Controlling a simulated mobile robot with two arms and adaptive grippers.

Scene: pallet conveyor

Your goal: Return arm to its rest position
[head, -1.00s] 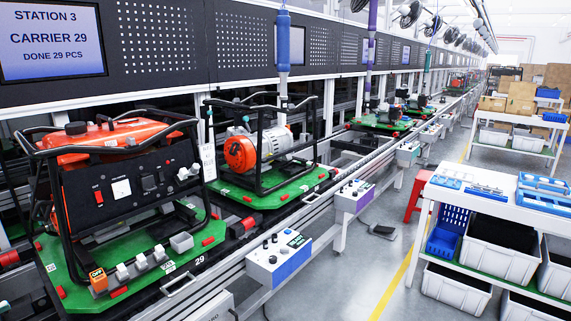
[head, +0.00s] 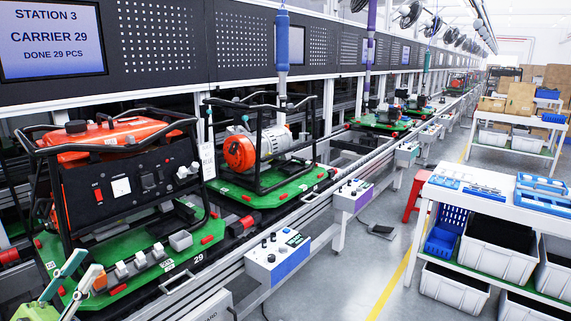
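My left gripper (head: 88,264) shows at the bottom left corner of the head view. One finger is teal and one is pale, and their tips are apart with nothing seen held between them. It is in front of the near corner of the green carrier pallet (head: 222,226) and hides part of the small orange block there. The orange and black generator (head: 120,185) stands upright on this pallet, behind the fingers. I cannot tell whether the fingers touch the pallet. My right gripper is not in view.
The conveyor carries a second green pallet with an orange motor unit (head: 240,153) in an open black frame. A control box (head: 277,258) is on the front rail. A white table (head: 500,200) with blue trays and bins stands right. The aisle floor between is mostly clear.

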